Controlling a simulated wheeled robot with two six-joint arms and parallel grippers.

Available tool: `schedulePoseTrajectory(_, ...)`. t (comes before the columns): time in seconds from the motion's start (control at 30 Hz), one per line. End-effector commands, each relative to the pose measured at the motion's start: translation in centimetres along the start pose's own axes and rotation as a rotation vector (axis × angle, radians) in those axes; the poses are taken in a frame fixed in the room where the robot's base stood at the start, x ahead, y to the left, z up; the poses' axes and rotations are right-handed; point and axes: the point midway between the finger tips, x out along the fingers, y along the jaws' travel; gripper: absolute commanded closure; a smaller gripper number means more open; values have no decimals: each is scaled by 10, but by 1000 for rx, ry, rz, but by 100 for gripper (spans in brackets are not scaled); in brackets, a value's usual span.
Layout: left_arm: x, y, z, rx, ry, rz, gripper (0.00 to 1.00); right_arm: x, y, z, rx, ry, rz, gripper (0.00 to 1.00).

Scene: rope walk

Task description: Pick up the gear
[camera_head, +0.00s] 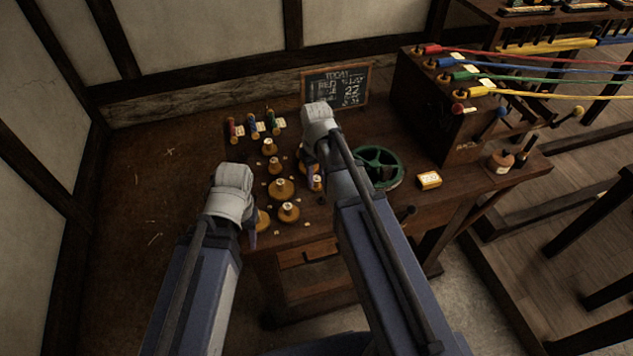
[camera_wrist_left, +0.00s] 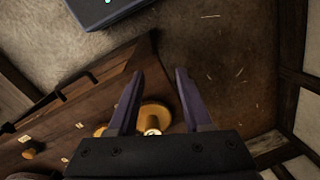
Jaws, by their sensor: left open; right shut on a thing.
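A green spoked wheel (camera_head: 364,157), the most gear-like thing in view, lies on the right part of the wooden bench (camera_head: 408,152); I cannot make out teeth. My right gripper (camera_head: 312,178) is left of the wheel, mostly hidden behind its own wrist. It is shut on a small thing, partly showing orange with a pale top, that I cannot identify. My left gripper (camera_head: 252,236) is at the bench's front left edge. In the left wrist view its fingers (camera_wrist_left: 158,72) are apart and empty, with a tan round flanged piece (camera_wrist_left: 155,112) beyond and below them.
Several tan spools (camera_head: 281,190) stand mid-bench, close to both grippers. Small coloured bobbins (camera_head: 254,127) and a chalkboard (camera_head: 350,87) stand behind. A dark wooden rack (camera_head: 430,100) with coloured ropes stands at the right.

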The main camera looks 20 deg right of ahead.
Motion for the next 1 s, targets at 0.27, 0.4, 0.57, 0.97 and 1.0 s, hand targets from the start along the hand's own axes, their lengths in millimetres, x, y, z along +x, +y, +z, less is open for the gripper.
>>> schedulePoseTrajectory(0.27,-4,0,0,0,0,0,50,-4,0,0,0,0,0,100)
schedulePoseTrajectory(0.4,-15,-1,1,0,0,0,50,-15,0,0,0,0,0,100)
schedulePoseTrajectory(0.57,-34,-3,2,0,0,0,50,-34,0,0,0,0,0,100)
schedulePoseTrajectory(0.97,-93,-9,5,0,0,0,50,-93,0,0,0,0,0,100)
schedulePoseTrajectory(1.0,-96,-9,6,0,0,0,50,-96,0,0,0,0,0,100)
